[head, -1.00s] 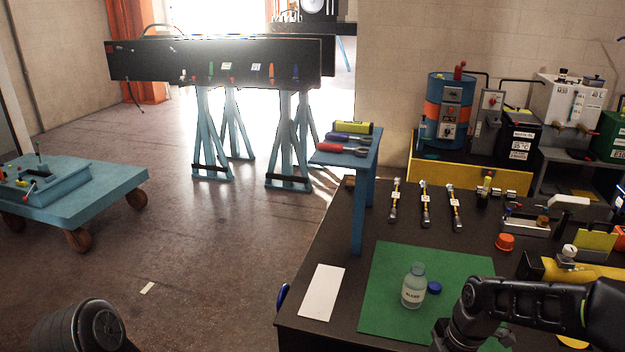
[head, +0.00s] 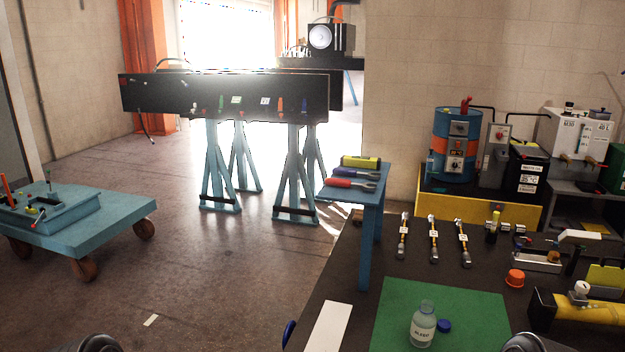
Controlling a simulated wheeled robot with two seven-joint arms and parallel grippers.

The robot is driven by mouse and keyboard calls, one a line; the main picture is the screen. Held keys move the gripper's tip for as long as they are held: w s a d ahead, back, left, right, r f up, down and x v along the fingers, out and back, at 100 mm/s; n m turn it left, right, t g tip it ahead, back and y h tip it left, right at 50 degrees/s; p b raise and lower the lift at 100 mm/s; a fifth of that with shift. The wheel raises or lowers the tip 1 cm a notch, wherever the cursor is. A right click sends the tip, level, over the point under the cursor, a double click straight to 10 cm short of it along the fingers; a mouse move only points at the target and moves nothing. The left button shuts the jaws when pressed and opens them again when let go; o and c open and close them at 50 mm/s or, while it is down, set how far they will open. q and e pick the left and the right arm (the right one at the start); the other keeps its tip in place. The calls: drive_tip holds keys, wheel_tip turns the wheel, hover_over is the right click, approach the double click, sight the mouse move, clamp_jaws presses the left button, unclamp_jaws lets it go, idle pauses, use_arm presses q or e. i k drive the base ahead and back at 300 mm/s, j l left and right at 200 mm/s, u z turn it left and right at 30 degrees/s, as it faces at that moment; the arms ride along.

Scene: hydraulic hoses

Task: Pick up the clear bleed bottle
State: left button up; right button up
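The clear bleed bottle (head: 423,326) stands upright on the green mat (head: 479,313) at the front of the dark workbench. It has a white label and an open neck. A blue cap (head: 444,326) lies on the mat just right of it. A rounded dark part of my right arm shows at the bottom edge, right of the bottle and apart from it. A dark part of my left arm shows at the bottom left, over the floor. Neither gripper's fingers are in the picture.
A white sheet (head: 327,328) lies left of the mat. A small blue stand (head: 352,190) with tools rises behind it. Several hoses (head: 433,240) lie behind the mat. An orange cap (head: 515,278) and a yellow cylinder (head: 580,311) are to the right.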

sight(424, 320)
drive_tip(key=z, duration=1.2)
drive_tip(key=j+z, duration=0.25)
drive_tip(key=z, duration=0.2)
drive_tip(key=j+z, duration=0.3)
drive_tip(key=z, duration=0.2)
drive_tip(key=k+j+z, duration=0.15)
drive_tip(key=z, duration=0.3)
drive_tip(key=k+j+z, duration=0.1)
drive_tip(key=j+z, duration=0.15)
drive_tip(key=z, duration=0.2)
drive_tip(key=k+j+z, duration=0.35)
drive_tip(key=k+j, duration=0.4)
drive_tip(key=k, duration=0.15)
